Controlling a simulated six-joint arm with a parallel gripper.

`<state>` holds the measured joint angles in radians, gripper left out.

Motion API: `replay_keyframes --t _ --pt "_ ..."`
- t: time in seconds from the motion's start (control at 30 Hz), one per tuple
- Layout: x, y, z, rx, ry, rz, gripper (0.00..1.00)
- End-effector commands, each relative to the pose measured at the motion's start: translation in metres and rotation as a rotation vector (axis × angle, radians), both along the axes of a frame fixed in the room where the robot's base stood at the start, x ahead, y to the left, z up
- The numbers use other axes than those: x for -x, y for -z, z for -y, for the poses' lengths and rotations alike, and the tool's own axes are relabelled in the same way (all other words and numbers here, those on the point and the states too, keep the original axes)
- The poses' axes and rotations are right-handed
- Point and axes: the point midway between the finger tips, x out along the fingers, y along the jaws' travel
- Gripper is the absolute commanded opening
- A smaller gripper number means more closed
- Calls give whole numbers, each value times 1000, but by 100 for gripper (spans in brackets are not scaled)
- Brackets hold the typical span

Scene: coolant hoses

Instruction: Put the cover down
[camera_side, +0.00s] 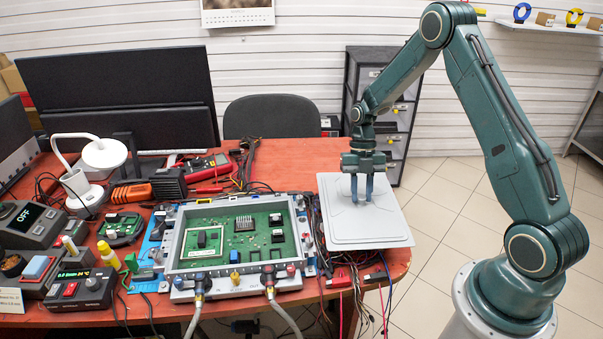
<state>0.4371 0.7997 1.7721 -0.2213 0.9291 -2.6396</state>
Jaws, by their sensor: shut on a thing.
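The cover (372,228) is a flat light-grey plate at the right end of the red table. Its right part reaches past the table's edge. My gripper (362,190) is above the cover's upper middle, pointing down, with its two fingers close together and shut on the cover. The exact grip point is too small to make out. The cover looks level and low at table height; I cannot tell whether it touches the table.
An open grey housing (235,285) with green circuit boards and two hoses stands left of the cover. Cables (345,278) lie around the cover's near side. Tools, meters and a lamp (103,153) crowd the table's left. Open floor lies to the right.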

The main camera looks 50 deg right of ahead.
Motion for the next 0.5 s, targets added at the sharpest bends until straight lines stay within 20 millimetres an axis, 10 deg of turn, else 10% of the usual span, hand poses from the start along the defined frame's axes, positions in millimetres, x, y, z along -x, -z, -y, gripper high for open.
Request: replay_keyframes --t 0.5 --pt "0 26 0 1 0 1 0"
